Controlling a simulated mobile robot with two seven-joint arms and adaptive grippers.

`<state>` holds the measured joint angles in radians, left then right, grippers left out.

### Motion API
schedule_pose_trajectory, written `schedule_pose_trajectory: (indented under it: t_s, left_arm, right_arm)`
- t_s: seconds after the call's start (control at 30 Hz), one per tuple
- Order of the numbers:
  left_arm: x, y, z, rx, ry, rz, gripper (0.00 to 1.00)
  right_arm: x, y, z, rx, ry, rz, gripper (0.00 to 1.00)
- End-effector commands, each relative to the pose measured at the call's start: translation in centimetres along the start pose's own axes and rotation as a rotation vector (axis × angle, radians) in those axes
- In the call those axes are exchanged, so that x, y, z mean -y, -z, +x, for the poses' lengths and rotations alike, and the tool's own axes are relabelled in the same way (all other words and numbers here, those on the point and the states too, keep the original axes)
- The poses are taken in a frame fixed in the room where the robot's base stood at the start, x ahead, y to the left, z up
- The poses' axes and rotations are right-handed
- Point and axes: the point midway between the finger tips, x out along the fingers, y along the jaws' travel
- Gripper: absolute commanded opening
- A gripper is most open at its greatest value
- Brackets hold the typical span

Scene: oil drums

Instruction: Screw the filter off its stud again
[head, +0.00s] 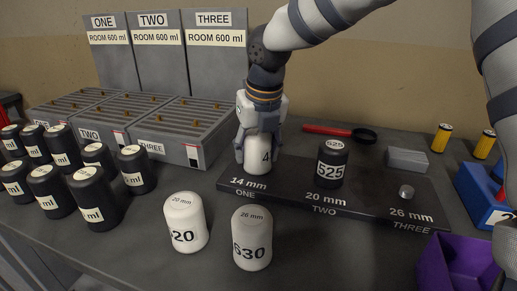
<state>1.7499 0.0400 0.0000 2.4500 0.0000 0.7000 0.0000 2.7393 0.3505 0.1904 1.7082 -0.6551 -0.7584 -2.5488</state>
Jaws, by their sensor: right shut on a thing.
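My right gripper (259,153) comes down from above and is shut on a white filter (263,148) at the 14 mm place, marked ONE, of the dark stud plate (270,193). The filter stands upright; only part of its number, a 4, shows between the fingers. Its stud is hidden beneath it. A black filter (331,165) marked 525 stands at the 20 mm place, TWO. A bare silver stud (406,191) shows at the 26 mm place, THREE. My left gripper is not in view.
Two white filters, marked 20 (185,222) and 630 (251,238), stand in front. Several black filters (85,195) stand left, before grey slotted trays (180,135). A red-handled strap tool (340,132), grey block (407,160), blue box (484,197) and purple bin (457,264) lie around right.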

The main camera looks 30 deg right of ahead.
Motion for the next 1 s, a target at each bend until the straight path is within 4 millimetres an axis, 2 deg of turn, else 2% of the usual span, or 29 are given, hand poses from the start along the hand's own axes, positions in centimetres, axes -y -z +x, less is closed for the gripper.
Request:
schedule_pose_trajectory:
  t_s: [0.07, 0.3, 0.37, 0.47, 0.53, 0.63, 0.87, 0.9, 0.97, 1.0]
  left_arm:
    - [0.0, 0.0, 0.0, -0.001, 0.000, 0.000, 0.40]
    - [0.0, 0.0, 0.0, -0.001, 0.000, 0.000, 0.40]
    - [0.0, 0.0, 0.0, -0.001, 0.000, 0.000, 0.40]
    - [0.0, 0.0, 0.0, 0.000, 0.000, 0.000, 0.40]
    - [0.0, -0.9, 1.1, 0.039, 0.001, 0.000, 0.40]
    - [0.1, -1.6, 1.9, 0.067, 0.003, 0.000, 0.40]
    - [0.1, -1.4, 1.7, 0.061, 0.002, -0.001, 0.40]
    - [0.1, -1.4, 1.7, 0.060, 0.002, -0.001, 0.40]
    - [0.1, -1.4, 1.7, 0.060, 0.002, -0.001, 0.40]
    - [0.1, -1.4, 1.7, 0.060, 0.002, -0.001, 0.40]
  right_arm:
    - [0.0, 0.0, 0.0, 0.001, -0.015, -0.052, 0.13]
    - [0.0, 0.0, 0.0, 0.000, -0.019, -0.070, 0.12]
    - [-0.1, 0.0, 0.0, 0.000, -0.050, -0.161, 0.12]
    - [-0.3, 0.1, 0.0, -0.001, -0.125, -0.414, 0.12]
    - [-0.7, 0.4, 0.9, -0.019, -0.159, -0.520, 0.13]
    - [-0.6, 0.3, 0.7, -0.014, -0.165, -0.572, 0.13]
    - [-0.4, 0.2, 0.0, -0.005, -0.159, -0.583, 0.12]
    - [-0.4, 0.2, 0.0, -0.005, -0.159, -0.583, 0.55]
    - [-0.4, 0.2, 0.0, -0.005, -0.159, -0.582, 0.69]
    - [-0.4, 0.2, 0.0, -0.005, -0.159, -0.582, 0.72]
